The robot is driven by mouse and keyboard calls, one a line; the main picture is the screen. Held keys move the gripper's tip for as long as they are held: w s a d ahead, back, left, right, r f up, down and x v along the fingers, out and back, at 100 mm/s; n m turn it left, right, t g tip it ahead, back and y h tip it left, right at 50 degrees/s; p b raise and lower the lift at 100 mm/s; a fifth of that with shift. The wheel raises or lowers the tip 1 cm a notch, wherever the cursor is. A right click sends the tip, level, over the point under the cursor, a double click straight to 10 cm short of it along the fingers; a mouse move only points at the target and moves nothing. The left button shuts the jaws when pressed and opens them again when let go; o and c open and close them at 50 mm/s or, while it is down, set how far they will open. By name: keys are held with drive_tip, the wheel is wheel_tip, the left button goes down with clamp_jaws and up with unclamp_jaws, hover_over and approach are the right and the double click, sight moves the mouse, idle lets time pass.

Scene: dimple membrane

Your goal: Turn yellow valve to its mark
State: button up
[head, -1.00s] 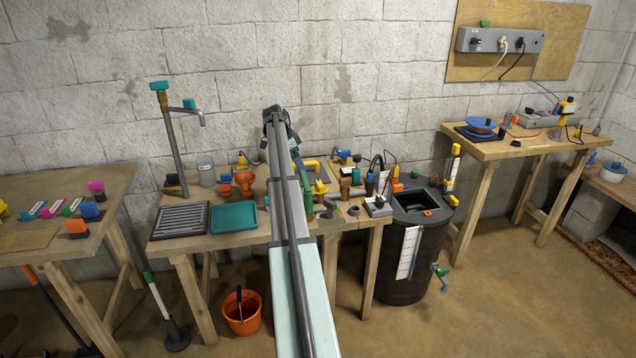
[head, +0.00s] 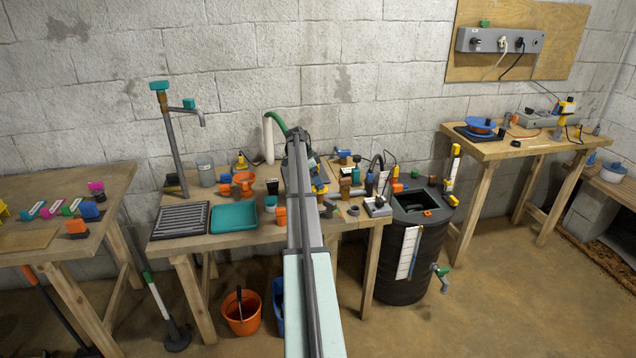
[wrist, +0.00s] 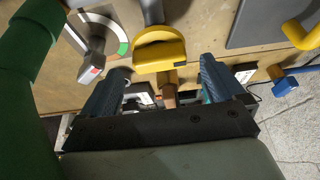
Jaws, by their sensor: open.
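The yellow valve handle (wrist: 160,52) is in the upper middle of the wrist view, with a short brass-coloured stem (wrist: 168,88) below it in the picture. My gripper (wrist: 165,70) is open. Its two blue-grey fingers lie on either side of the stem, with the yellow handle at or just beyond the fingertips. I cannot tell whether either finger touches it. A pale dial with a green sector (wrist: 123,47) lies to the left of the handle, with a grey lever over it. In the head view my arm hides most of the valve area.
A thick green hose (wrist: 28,50) fills the left edge of the wrist view. A grey plate with a yellow bent part (wrist: 300,34) and a blue part (wrist: 284,86) lie to the right. In the head view a teal tray (head: 234,218) sits left of my arm.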

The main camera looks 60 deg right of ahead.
drive_tip(key=shift+x, duration=1.05)
drive_tip(key=c, duration=1)
